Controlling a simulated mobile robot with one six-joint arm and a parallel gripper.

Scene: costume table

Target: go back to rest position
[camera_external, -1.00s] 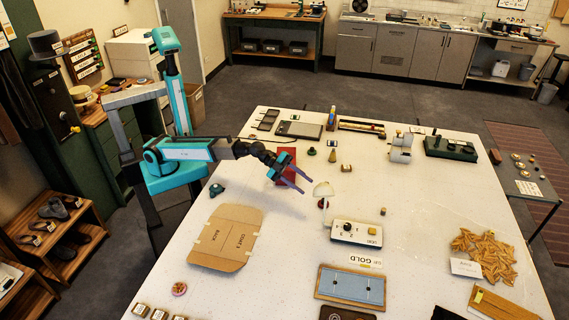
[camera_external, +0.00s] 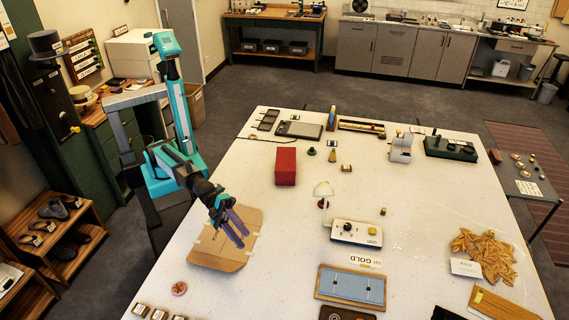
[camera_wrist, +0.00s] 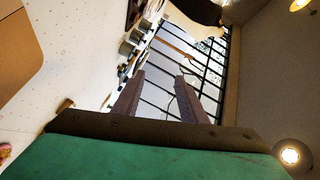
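My gripper (camera_external: 237,228) is above the left part of the white table (camera_external: 300,215), over the brown cardboard piece (camera_external: 215,259). Its two purple fingers are apart, with nothing seen between them. In the wrist view my gripper (camera_wrist: 160,85) also shows open, with a clear gap between the fingers. The wrist camera looks out across the room, with the table tilted along the left side of the picture.
A red block (camera_external: 286,167) stands near the table's left edge. A small white lamp (camera_external: 323,190), a dial box (camera_external: 356,233) and a blue panel (camera_external: 350,287) stand mid-table. A pile of golden leaves (camera_external: 487,256) lies at right.

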